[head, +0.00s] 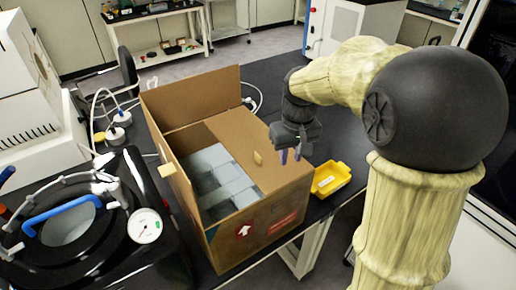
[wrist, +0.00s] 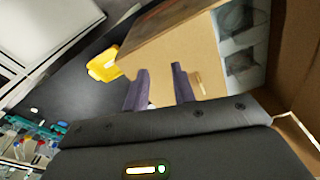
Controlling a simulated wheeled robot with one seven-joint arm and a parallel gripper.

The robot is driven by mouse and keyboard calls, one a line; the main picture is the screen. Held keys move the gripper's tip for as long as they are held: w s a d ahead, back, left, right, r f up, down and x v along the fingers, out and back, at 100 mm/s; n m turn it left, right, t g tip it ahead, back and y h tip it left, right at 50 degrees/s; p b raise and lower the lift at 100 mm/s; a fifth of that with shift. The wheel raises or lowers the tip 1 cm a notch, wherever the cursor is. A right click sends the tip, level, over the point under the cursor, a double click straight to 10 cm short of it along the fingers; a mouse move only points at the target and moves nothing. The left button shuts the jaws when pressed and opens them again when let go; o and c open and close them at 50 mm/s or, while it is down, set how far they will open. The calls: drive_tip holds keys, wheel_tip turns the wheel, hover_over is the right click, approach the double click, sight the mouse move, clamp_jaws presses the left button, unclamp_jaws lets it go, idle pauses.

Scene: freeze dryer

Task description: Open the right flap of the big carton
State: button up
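The big brown carton (head: 255,226) stands on the dark table with white boxes inside. Its right flap (head: 236,137) lies folded inward over the right part of the opening, with a small tan tab (head: 258,158) on it. The flap and tab also show in the wrist view, the tab (wrist: 200,86) just right of the fingers. The back flap (head: 195,97) stands up; the left side also has a tab (head: 167,170). My gripper (head: 291,156) is over the carton's right side, fingers down, apart and empty. In the wrist view its fingers (wrist: 160,88) overlap the flap; contact cannot be told.
A yellow bin (head: 331,179) sits close to the carton's right side. A round black vessel with a gauge (head: 145,226) and blue handle stands at left. White hoses and small fittings lie behind it.

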sight(258, 155)
drive_tip(key=w+a+r+n+p, duration=0.1)
drive_tip(key=w+a+r, duration=0.1)
drive_tip(key=a+r, duration=0.2)
drive_tip(key=w+a+r+n+g+p, duration=0.1)
drive_tip(key=w+a+r+n, duration=0.1)
drive_tip(key=r, duration=0.5)
drive_tip(key=shift+w+a+r+p, duration=0.4)
drive_tip(key=shift+w+a, duration=0.35)
drive_tip(key=shift+a, duration=0.4)
drive_tip(key=shift+f, duration=0.2)
wheel_tip(258, 155, down, 16)
drive_tip(key=shift+f+p, duration=0.25)
drive_tip(key=shift+p, duration=0.9)
drive_tip(key=shift+s+f, duration=0.1)
drive_tip(key=shift+f, duration=0.2)
clamp_jaws()
